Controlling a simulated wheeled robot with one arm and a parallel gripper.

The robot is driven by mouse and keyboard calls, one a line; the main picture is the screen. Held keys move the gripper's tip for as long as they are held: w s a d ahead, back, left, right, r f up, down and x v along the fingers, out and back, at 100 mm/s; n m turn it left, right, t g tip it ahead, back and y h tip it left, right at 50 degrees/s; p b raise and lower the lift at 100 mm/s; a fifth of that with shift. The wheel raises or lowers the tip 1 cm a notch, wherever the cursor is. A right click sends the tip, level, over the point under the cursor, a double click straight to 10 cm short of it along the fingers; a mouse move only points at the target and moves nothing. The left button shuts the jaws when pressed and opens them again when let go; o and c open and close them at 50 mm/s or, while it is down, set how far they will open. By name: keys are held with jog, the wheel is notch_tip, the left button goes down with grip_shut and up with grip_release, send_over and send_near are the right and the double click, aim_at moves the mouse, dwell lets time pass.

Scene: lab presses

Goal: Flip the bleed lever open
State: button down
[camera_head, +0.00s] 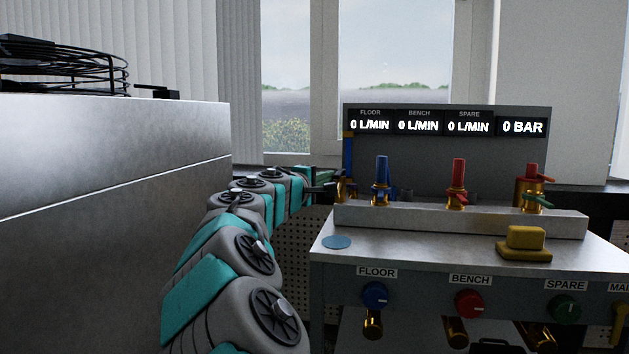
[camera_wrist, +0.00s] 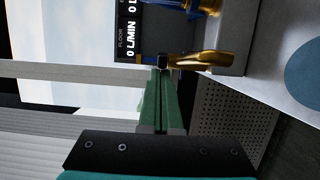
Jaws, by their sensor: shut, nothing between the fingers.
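A brass lever (camera_wrist: 208,60) shows in the wrist view just beyond my fingertips, lying across the picture beside the panel's metal edge; I take it for the bleed lever. In the head view a brass fitting (camera_head: 345,190) stands at the left end of the valve block, below a blue upright. My gripper (camera_head: 334,178) reaches in from the left beside this fitting. In the wrist view my gripper (camera_wrist: 162,72) has its green fingers together and empty, with the tips close to the lever's left end. I cannot tell whether they touch.
The valve block (camera_head: 460,218) carries blue, red and brass valves. The display (camera_head: 446,121) reads 0 L/MIN three times and 0 BAR. A yellow block (camera_head: 527,239) and a blue disc (camera_head: 336,242) lie on the panel top. A large grey cabinet (camera_head: 110,190) stands left.

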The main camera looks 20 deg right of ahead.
jog(key=shift+s+d, duration=0.15)
jog(key=shift+d, duration=0.1)
